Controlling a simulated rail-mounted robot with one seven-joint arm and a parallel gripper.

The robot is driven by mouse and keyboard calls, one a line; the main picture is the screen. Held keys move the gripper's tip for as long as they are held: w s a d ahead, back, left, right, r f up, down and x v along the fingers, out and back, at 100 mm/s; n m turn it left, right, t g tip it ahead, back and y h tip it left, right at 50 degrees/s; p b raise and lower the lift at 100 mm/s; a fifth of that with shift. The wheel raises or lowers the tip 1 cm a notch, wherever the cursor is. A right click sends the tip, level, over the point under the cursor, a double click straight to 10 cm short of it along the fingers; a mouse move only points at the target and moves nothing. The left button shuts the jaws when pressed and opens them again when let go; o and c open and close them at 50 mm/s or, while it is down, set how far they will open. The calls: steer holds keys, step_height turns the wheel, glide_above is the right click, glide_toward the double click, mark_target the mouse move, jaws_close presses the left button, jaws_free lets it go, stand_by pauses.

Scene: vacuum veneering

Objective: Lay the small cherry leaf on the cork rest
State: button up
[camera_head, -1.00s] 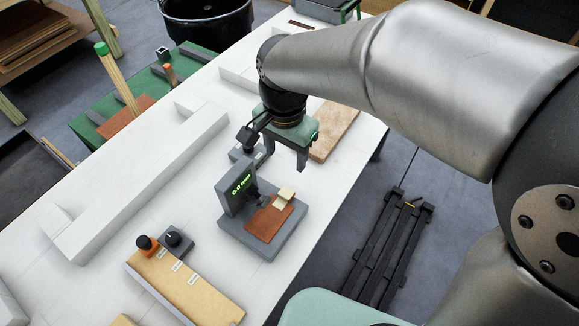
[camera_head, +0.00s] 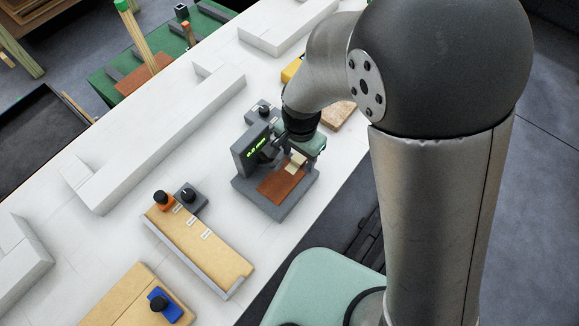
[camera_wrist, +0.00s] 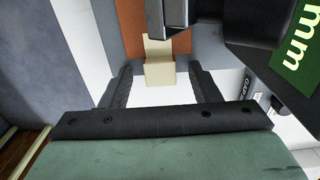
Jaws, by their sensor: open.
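The small cherry leaf (camera_head: 281,186) is a thin reddish-brown sheet lying on the grey base of a gauge (camera_head: 252,189). A cream tab (camera_head: 296,163) sits at its end nearest my gripper. In the wrist view the leaf (camera_wrist: 157,20) shows at the top, with the tab (camera_wrist: 160,75) below it. My gripper (camera_wrist: 161,80) is open, its fingers on either side of the tab with gaps, not touching it. The head view shows my gripper (camera_head: 300,160) low beside the gauge, partly hidden by my wrist. The tan, cork-like rest (camera_head: 338,115) lies behind it, partly covered by my arm.
The gauge's upright display (camera_head: 253,148) and arm stand close to my gripper. A wooden block with knobs (camera_head: 200,240) and another board with a blue-based knob (camera_head: 137,300) lie nearer. White raised blocks (camera_head: 165,140) line the table's left side. White table is bare between them.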

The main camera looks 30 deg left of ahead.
steer(key=shift+f, duration=0.1)
jaws_close()
